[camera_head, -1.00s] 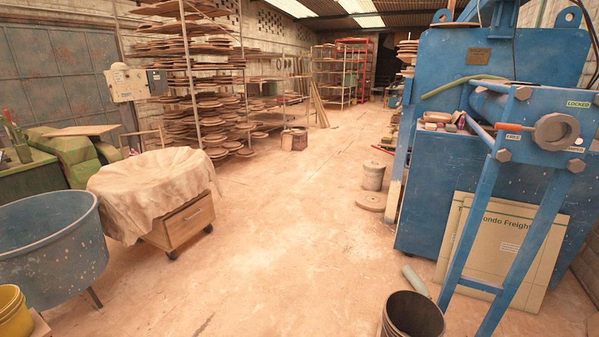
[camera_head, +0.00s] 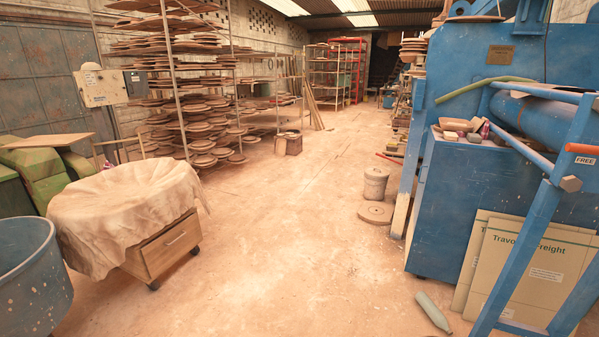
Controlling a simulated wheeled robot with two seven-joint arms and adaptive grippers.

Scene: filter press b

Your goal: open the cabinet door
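A low wooden cabinet (camera_head: 160,255) on casters stands at the left, with a pale cloth (camera_head: 125,212) draped over its top and sides. Its visible front panel (camera_head: 172,247) has a thin bar handle (camera_head: 176,238) and looks shut; I cannot tell whether it is a door or a drawer. Part of the cabinet is hidden under the cloth. Neither of my grippers is in view.
A blue tub (camera_head: 30,280) stands close to the cabinet's left. A blue machine (camera_head: 475,200) fills the right side, and a bottle (camera_head: 434,312) lies near its frame. A bucket (camera_head: 375,183) stands farther back. The middle floor (camera_head: 270,240) is clear.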

